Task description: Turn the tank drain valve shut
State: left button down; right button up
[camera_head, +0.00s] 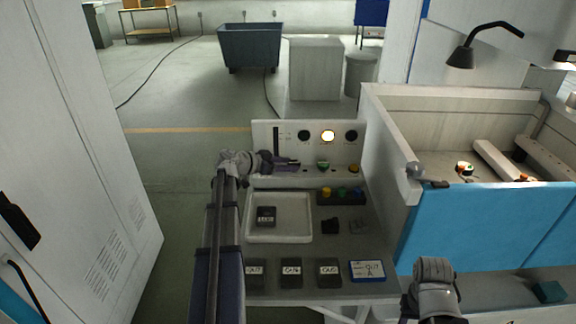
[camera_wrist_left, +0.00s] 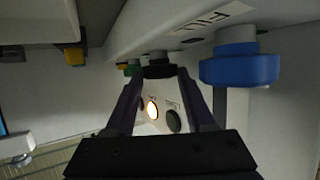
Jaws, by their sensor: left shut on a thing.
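My left gripper (camera_head: 288,162) is at the low front of the pale control panel (camera_head: 264,134). In the left wrist view its two fingers are shut on a dark round knob (camera_wrist_left: 158,71), which appears to be the tank drain valve. I cannot read a label for it, nor its turn angle. In the head view the gripper hides this knob. Beside it in the wrist view are a green knob (camera_wrist_left: 131,68), a yellow knob (camera_wrist_left: 74,56) and a large blue knob (camera_wrist_left: 239,68) near the word FILL. My right gripper is out of view; only its arm shows at lower right.
A white tray (camera_head: 249,232) with a dark block lies on the bench below the panel. Several labelled blocks and a blue-edged card (camera_head: 367,270) lie nearer. A blue-fronted tank (camera_head: 470,225) stands to the right, a white cabinet (camera_head: 75,130) to the left.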

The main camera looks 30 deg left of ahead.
pick_arm(q)
jog(key=shift+f+m+g+h, duration=0.15)
jog(key=shift+m+g+h, duration=0.35)
jog(key=shift+m, duration=0.1)
jog(key=shift+c, duration=1.3)
grip_release()
jog(key=shift+a, duration=0.1)
jog(key=n+y, duration=0.1)
jog(key=d+n+t+y, duration=0.1)
jog(key=shift+s+n+t+y, duration=0.3)
jog(key=shift+n+y, duration=0.1)
jog(key=n+y, duration=0.2)
jog(key=d+n+y, duration=0.1)
jog(key=y, duration=0.1)
jog(key=shift+n+t, duration=0.4)
jog(key=shift+w+d+n+g+y, duration=0.1)
jog(key=shift+n+g+y, duration=0.05)
jog(key=shift+n+y, duration=0.65)
jog(key=shift+w+d+n+g+y, duration=0.15)
jog(key=shift+n+y, duration=0.35)
jog(key=shift+y, duration=0.5)
jog(key=shift+n+y, duration=0.6)
jog(key=shift+w+d+n+g+y, duration=0.15)
jog(key=shift+d+n+g+y, duration=0.15)
jog(key=shift+n+g+y, duration=0.55)
